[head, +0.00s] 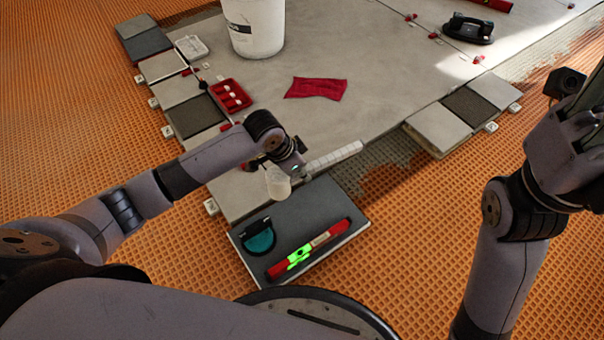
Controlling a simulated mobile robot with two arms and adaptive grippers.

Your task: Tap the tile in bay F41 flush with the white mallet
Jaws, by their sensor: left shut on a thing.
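My left gripper (288,170) is shut on the white mallet, close to its head. The mallet's pale head (278,184) hangs just below the gripper, and its light handle (335,157) points right and away. The mallet is above the near end of the tiled floor, by the grey tray. Tiles lie along the left edge, among them a dark tile (196,116) and a light tile (180,89). Small white bay tags (211,206) are too small to read, so I cannot tell which bay is F41. My right wrist is at the right edge; its fingertips cannot be made out.
A grey tray (345,199) holds a red level (308,249) and a teal-and-black tool (259,238). A white bucket (256,28), red cloth (316,88) and red box (230,96) stand beyond. More edge tiles (438,128) lie right. Orange matting (60,110) surrounds the floor.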

